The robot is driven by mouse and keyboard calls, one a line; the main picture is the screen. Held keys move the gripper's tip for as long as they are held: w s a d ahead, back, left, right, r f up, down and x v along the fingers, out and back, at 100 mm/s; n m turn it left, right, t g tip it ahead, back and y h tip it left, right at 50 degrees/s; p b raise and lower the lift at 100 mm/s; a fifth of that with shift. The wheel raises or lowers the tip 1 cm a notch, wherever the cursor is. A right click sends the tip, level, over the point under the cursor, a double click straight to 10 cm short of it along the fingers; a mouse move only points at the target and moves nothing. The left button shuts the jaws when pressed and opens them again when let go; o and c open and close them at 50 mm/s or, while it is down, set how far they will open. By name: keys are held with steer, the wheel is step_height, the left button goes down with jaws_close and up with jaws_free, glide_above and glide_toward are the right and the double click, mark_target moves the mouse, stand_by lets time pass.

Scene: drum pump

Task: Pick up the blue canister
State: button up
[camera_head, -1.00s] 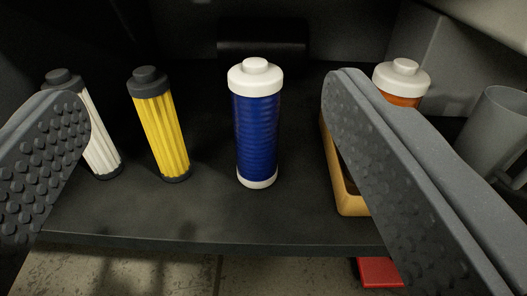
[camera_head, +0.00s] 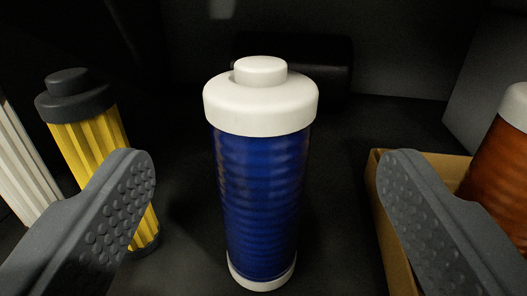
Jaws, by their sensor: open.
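The blue canister (camera_head: 259,190) stands upright on the dark shelf in the middle of the view. It has a ribbed blue body, a white cap with a knob, and a white base. My gripper (camera_head: 268,165) is open, with one studded grey finger to the left of the canister and one to the right. A gap shows between each finger and the canister, and I see no contact.
A yellow ribbed canister (camera_head: 86,145) with a dark cap stands behind the left finger, and a white one (camera_head: 24,170) stands left of it. An orange canister (camera_head: 500,170) and a tan tray (camera_head: 376,205) are at the right. A dark cylinder (camera_head: 335,65) lies behind.

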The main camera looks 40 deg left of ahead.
mark_target(261, 143)
steer(key=shift+x, duration=0.9)
steer(key=shift+w+a+f+b, duration=0.15)
steer(key=shift+w+a+b, duration=0.15)
steer(key=shift+w+a, duration=0.15)
steer(key=b+x, duration=0.1)
steer(key=x, duration=0.3)
jaws_close()
